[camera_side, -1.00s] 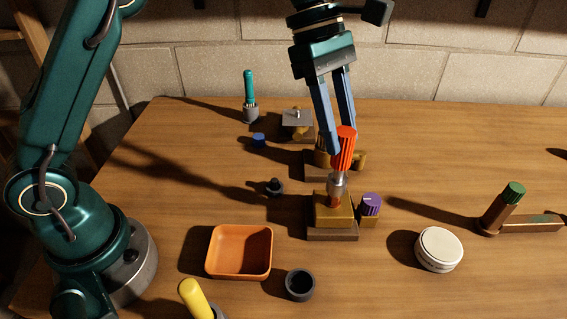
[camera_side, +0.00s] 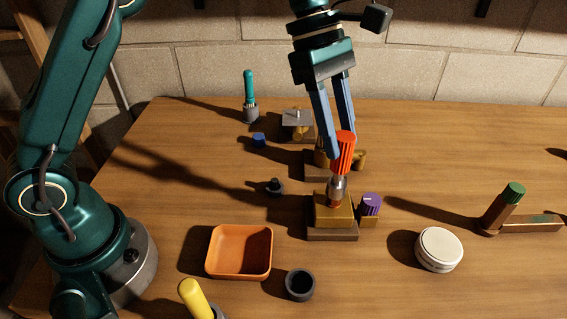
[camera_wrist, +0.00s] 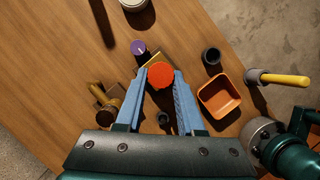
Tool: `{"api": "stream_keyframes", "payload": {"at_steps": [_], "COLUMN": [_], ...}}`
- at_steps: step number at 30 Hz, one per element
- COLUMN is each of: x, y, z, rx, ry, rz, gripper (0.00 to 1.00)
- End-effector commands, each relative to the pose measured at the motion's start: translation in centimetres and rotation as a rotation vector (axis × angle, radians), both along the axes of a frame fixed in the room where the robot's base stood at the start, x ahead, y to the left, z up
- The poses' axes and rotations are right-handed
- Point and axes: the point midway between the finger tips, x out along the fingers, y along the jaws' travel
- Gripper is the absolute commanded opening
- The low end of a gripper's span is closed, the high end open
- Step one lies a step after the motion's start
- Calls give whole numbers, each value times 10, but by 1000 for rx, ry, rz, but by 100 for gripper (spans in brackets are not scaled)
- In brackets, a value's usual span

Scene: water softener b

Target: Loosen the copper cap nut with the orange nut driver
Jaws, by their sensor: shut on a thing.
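The orange nut driver has a ribbed orange handle (camera_side: 343,154) and a grey metal socket (camera_side: 338,187). It stands nearly upright over a brass block (camera_side: 324,213) on a dark base. My gripper (camera_side: 343,143) points down and is shut on the orange handle, one finger on each side. In the wrist view the handle's round top (camera_wrist: 160,74) sits between the fingertips. A little copper colour, the copper cap nut (camera_side: 334,204), shows just under the socket. The socket hides most of it, and I cannot tell how far it sits over the nut.
A purple knob (camera_side: 371,203) stands close right of the block. Brass fittings (camera_side: 359,160) stand close behind. An orange tray (camera_side: 240,229), black cup (camera_side: 300,286) and yellow-handled tool (camera_side: 193,296) are in front and left. A white jar (camera_side: 439,248) stands right. Table between them is bare.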

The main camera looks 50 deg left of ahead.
Motion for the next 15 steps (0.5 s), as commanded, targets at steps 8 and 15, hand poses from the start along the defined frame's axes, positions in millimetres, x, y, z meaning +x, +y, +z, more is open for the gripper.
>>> {"api": "stream_keyframes", "payload": {"at_steps": [8,15], "x": [0,0], "y": [0,0], "z": [-8,-15], "rx": [-1,0], "ry": [0,0], "rz": [-1,0], "gripper": [0,0]}}
